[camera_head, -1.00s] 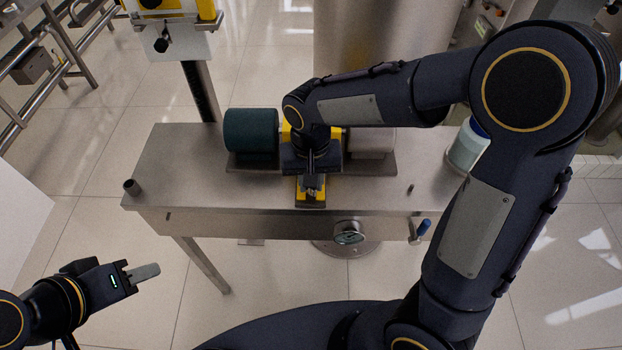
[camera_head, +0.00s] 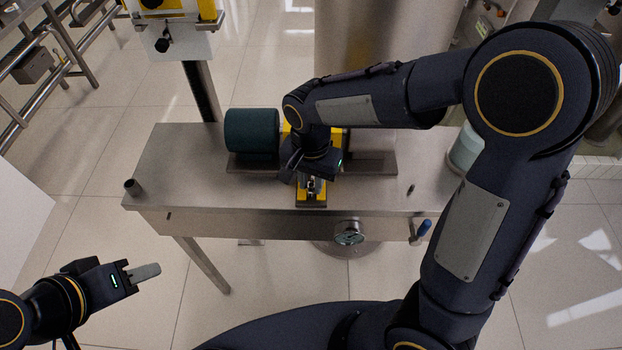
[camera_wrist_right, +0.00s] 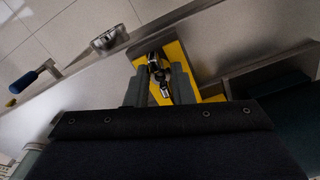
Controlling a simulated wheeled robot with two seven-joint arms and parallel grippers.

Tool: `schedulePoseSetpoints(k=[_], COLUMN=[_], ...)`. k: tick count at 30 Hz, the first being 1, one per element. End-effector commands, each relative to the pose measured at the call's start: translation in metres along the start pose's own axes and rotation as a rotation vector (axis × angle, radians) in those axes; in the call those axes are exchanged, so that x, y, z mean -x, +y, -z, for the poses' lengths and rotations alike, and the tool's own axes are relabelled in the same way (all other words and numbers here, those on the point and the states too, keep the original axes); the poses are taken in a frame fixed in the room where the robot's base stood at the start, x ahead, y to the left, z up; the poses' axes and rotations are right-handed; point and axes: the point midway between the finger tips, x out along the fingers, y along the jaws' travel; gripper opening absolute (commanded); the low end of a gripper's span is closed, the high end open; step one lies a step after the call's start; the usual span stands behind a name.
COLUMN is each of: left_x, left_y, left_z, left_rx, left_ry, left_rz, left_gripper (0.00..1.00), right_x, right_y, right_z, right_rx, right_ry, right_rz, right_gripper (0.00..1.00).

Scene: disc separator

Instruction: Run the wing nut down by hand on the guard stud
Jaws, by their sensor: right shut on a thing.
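The yellow guard (camera_head: 311,201) sits on the steel bench top, mostly covered by my right arm. At its front is a small metal wing nut and stud; in the wrist view the metal wing nut (camera_wrist_right: 159,76) shows between my right fingers. My right gripper (camera_head: 313,183) points down over it; its fingers (camera_wrist_right: 163,88) are shut on the wing nut. The stud's thread and how far down the nut sits cannot be made out. My left gripper (camera_head: 146,272) is away at the lower left, empty; its fingers overlap in view.
A dark green roller (camera_head: 251,132) stands left of the guard. A white container (camera_head: 466,148) is at the bench's right end. A short pipe stub (camera_head: 132,188) is at the left. A gauge (camera_head: 349,232) and a blue-handled valve (camera_head: 422,229) are on the front edge.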

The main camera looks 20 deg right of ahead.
Motion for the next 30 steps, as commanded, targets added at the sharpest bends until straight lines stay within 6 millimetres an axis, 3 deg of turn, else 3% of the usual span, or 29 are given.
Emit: schedulePoseSetpoints(k=[4,11,12,17,25,30], left_x=[0.003,0.002,0.002,0.002,0.003,0.015], left_y=[0.001,0.001,0.001,0.001,0.001,0.007], left_z=[0.001,0.001,0.001,0.001,0.001,0.007], left_rx=[0.0,0.0,0.0,0.0,0.0,0.0], left_ry=[0.0,0.0,0.0,0.0,0.0,0.0], left_rz=[0.0,0.0,0.0,0.0,0.0,0.0], left_gripper=[0.36,0.36,0.36,0.36,0.36,0.36], right_x=[0.005,0.004,0.004,0.003,0.002,0.018], right_y=[-0.003,-0.003,-0.003,-0.002,-0.001,-0.001], right_z=[0.002,0.003,0.003,0.002,0.001,0.001], right_rx=[-0.157,-0.178,-0.178,-0.177,-0.176,-0.175], right_ry=[0.007,0.006,0.006,0.004,0.002,0.001], right_rz=[0.011,0.012,0.012,0.008,0.004,0.003], right_gripper=[0.0,0.0,0.25,0.46,0.46,0.46])
